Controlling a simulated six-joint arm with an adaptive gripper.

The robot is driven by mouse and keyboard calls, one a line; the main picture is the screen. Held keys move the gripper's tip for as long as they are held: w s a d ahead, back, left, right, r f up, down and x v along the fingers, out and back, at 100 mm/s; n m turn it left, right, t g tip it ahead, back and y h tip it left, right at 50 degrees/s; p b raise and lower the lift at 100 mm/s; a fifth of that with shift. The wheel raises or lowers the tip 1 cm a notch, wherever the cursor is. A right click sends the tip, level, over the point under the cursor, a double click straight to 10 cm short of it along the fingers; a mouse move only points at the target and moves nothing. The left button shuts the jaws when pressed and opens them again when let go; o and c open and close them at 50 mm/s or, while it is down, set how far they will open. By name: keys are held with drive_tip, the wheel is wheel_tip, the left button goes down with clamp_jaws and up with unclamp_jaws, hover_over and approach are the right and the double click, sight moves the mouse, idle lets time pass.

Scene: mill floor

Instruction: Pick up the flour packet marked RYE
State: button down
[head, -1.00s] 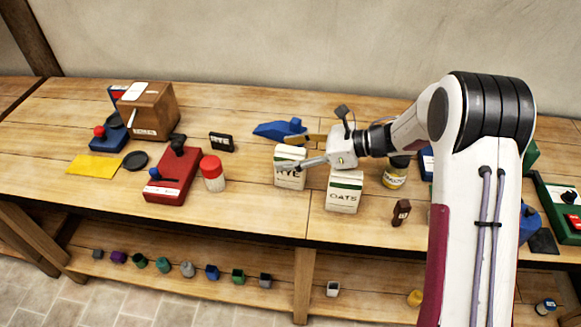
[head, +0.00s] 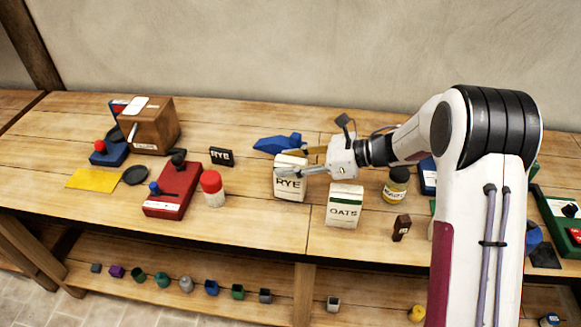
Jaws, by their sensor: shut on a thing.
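The flour packet marked RYE (head: 290,187) is a white packet with dark lettering, upright near the middle of the table. My gripper (head: 292,162) reaches in from the right and is shut on the upper part of this packet. One finger crosses its front face just above the lettering, and the other is behind it. I cannot tell whether its base is touching the table. A similar packet marked OATS (head: 344,207) stands just to the right and nearer, apart from my gripper.
A blue tool (head: 277,144) lies behind the RYE packet. A small black RYE sign (head: 221,157), a red-capped shaker (head: 212,189) and a red box (head: 173,193) stand to the left. A yellow-labelled jar (head: 396,187) and a small brown block (head: 401,228) are to the right.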

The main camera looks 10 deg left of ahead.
wheel_tip(320, 180, up, 8)
drive_tip(key=shift+r, duration=0.2)
